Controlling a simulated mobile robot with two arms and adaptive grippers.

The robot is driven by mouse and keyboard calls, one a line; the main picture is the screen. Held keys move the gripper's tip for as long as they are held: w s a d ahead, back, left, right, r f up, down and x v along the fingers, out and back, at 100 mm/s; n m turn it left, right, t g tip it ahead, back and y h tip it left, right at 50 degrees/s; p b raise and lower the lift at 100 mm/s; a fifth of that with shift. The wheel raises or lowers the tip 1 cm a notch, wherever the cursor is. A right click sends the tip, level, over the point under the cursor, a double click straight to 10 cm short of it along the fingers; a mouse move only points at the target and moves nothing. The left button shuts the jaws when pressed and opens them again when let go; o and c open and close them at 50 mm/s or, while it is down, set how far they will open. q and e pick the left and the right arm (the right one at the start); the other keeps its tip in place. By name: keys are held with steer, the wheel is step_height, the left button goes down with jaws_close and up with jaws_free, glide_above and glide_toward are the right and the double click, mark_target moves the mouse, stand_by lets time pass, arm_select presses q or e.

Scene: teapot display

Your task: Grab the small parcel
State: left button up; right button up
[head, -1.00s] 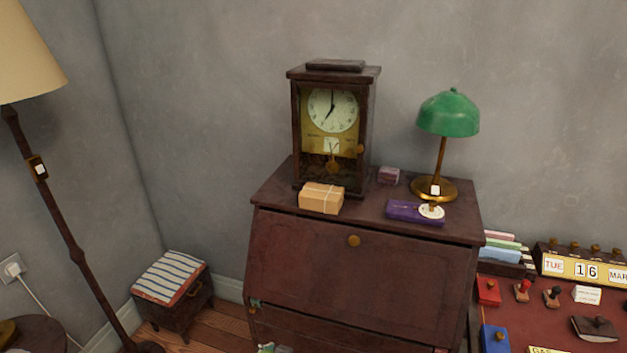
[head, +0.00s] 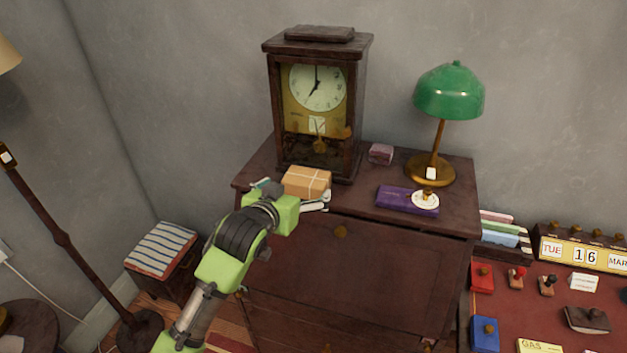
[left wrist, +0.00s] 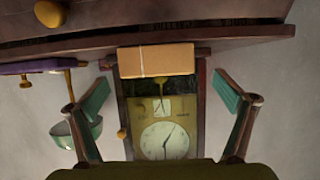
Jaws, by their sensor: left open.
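The small parcel (head: 307,182) is a tan box tied with pale string. It lies on the front left of the dark wooden bureau top (head: 350,203), in front of the clock. My left gripper (head: 292,195) is open and empty at the bureau's front edge, with a fingertip showing on each side of the parcel. The left wrist view is upside down; there the parcel (left wrist: 157,60) lies beyond and between the spread green-padded fingers of my left gripper (left wrist: 163,97). My wrist hides part of the bureau's front edge. My right gripper is not in view.
The tall clock (head: 318,105) stands close behind the parcel. A purple case (head: 393,199), a small pinkish box (head: 381,154) and a green lamp (head: 449,92) stand to the right. A striped stool (head: 162,248) is on the floor at left.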

mark_target(307, 181)
arm_select(q)
steer(key=shift+w+d+f, duration=0.3)
steer(key=shift+w+d, duration=0.25)
steer(key=shift+w, duration=0.2)
steer(key=shift+w+p, duration=0.25)
steer(key=shift+p, duration=0.1)
steer(key=p+x, duration=0.1)
steer(key=x, duration=0.2)
steer(key=shift+w+d+f, duration=0.15)
steer(key=shift+w, duration=0.05)
steer(key=shift+w+d+f, duration=0.15)
steer(key=shift+w+f, duration=0.05)
steer(key=shift+w, duration=0.1)
steer(key=shift+w+f, duration=0.1)
steer(key=shift+w, duration=0.05)
steer(key=shift+c, duration=0.7)
steer(key=c, duration=1.2)
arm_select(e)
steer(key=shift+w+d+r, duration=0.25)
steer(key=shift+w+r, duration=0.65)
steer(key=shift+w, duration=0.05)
